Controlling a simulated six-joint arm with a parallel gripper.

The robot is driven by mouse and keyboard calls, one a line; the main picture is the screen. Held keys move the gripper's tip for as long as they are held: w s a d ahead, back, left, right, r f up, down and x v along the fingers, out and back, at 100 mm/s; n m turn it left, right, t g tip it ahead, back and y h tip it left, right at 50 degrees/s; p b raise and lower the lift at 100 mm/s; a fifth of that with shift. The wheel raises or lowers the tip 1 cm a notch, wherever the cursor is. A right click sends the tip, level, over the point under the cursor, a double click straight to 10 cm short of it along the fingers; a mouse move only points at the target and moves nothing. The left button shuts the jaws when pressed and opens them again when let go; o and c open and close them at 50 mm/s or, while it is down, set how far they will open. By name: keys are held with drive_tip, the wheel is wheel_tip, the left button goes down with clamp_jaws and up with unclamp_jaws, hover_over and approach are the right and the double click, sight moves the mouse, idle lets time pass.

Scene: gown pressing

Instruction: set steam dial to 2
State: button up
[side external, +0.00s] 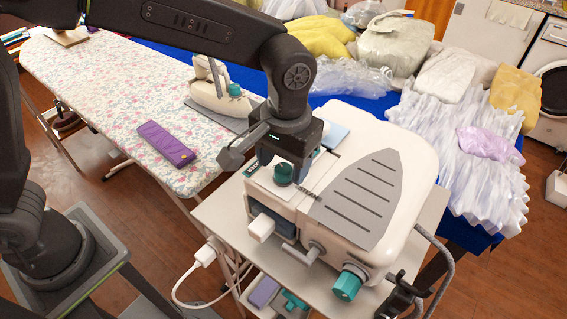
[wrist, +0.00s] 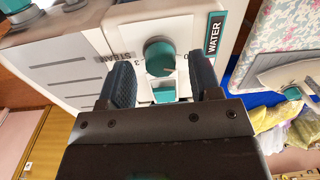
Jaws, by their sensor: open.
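The steam dial (side external: 283,174) is a round teal knob on the white top panel of the steam station (side external: 385,145). In the wrist view the dial (wrist: 159,57) stands between and just beyond my fingertips, with a STEAM label (wrist: 115,57) to its left. A few small marks sit around the dial, but its setting is too small to read. My gripper (side external: 284,163) points down over the dial, open and empty. In the wrist view my gripper (wrist: 161,72) has one finger to each side of the dial; contact cannot be told.
A teal-edged WATER label (wrist: 215,36) is right of the dial. Another teal knob (side external: 347,283) is on the station's front. The iron (side external: 221,92) rests on the flowered ironing board (side external: 105,85) beside a purple pad (side external: 167,144). A grey hose (side external: 438,262) hangs at the station's right.

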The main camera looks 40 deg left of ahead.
drive_tip(key=shift+f, duration=0.6)
drive_tip(key=c, duration=0.9)
drive_tip(key=shift+c, duration=0.2)
